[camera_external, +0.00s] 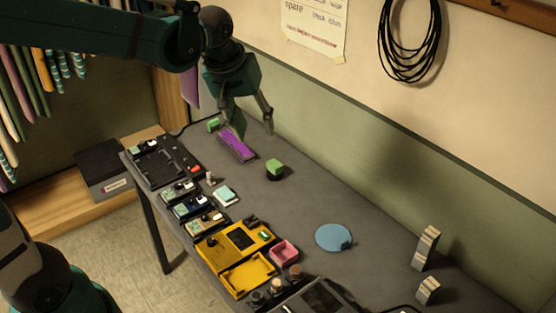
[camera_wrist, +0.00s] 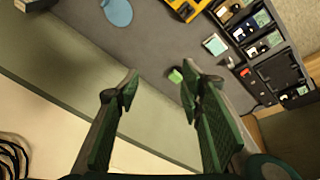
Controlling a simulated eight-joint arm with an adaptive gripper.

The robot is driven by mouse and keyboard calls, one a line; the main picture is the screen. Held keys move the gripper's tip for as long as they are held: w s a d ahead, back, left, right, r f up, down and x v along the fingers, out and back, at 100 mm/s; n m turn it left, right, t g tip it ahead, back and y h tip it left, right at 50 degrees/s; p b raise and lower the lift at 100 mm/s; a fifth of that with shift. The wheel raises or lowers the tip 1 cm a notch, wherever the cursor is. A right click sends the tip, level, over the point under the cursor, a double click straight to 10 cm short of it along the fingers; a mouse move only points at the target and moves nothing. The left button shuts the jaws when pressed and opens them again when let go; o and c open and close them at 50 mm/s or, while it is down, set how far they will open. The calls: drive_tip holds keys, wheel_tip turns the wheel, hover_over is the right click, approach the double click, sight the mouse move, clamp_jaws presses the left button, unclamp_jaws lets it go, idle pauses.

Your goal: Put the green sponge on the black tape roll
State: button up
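A green block (camera_external: 275,166), which looks like the green sponge, sits on a dark round base (camera_external: 275,177) on the grey table. The base looks like the black tape roll, though it is too small to be sure. The green block also shows in the wrist view (camera_wrist: 175,75), just left of the right finger's tip. My gripper (camera_external: 255,132) is open and empty above the table near the wall, up and left of the green block. In the wrist view my gripper (camera_wrist: 160,78) has its two fingers well apart.
A purple block (camera_external: 237,146) and another small green thing (camera_external: 213,125) lie near my gripper. Pedals, a yellow tray (camera_external: 247,275) and a pink box (camera_external: 284,251) line the front edge. A blue disc (camera_external: 333,237) lies right, with clear table around it.

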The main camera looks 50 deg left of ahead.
drive_tip(key=s+d+m+t, duration=0.1)
drive_tip(key=s+d+m, duration=0.3)
drive_tip(key=s, duration=0.5)
drive_tip(key=s+d+m+t, duration=0.2)
drive_tip(key=s+d+m, duration=0.2)
drive_tip(key=s, duration=0.4)
drive_tip(key=shift+s+f+h, duration=0.3)
drive_tip(key=shift+s+f, duration=0.1)
